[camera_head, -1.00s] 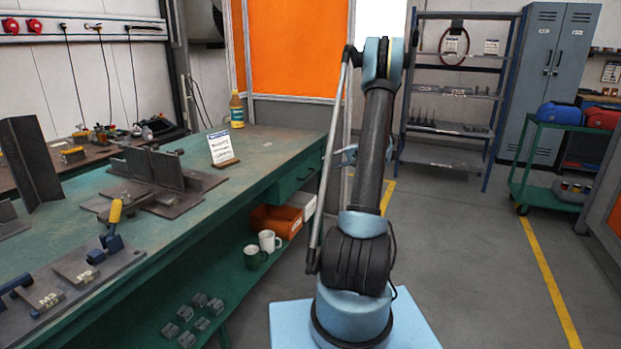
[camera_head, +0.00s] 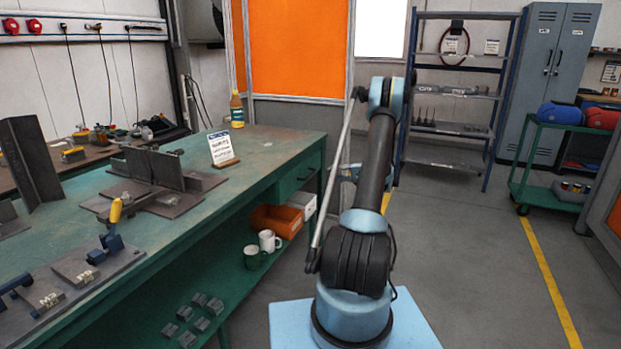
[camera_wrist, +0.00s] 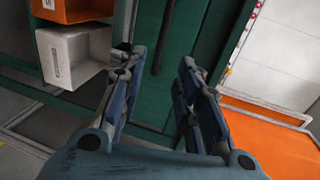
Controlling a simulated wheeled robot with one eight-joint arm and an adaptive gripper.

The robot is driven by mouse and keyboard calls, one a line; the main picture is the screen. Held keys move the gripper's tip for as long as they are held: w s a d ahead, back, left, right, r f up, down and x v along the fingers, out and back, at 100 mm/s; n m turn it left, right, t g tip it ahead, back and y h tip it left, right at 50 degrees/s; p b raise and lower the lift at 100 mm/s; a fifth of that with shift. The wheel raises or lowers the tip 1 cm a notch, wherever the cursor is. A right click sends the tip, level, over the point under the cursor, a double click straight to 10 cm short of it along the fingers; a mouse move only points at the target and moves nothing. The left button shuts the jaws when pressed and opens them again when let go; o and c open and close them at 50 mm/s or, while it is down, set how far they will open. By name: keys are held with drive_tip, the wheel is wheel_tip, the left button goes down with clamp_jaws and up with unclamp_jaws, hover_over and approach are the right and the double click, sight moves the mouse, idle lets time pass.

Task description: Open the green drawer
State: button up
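The green drawer (camera_head: 297,177) is under the bench top at its far end, and its front looks flush with the bench. In the wrist view the green drawer front (camera_wrist: 148,105) fills the middle, with a dark bar-like handle (camera_wrist: 168,38) running along it. My gripper (camera_wrist: 161,65) is open, its two blue-grey fingers spread to either side of the handle's line. Nothing is held between them. I cannot tell how far the fingertips are from the handle. In the head view my gripper is mostly hidden behind my arm.
A white bin (camera_wrist: 70,58) and an orange bin (camera_wrist: 85,8) are close to the left finger. The green bench (camera_head: 262,150) carries a sign (camera_head: 222,149) and steel parts. Mugs (camera_head: 268,241) stand on the lower shelf.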

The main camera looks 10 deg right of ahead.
sight(311, 173)
drive_tip(key=x, duration=1.3)
drive_tip(key=shift+r, duration=0.1)
clamp_jaws()
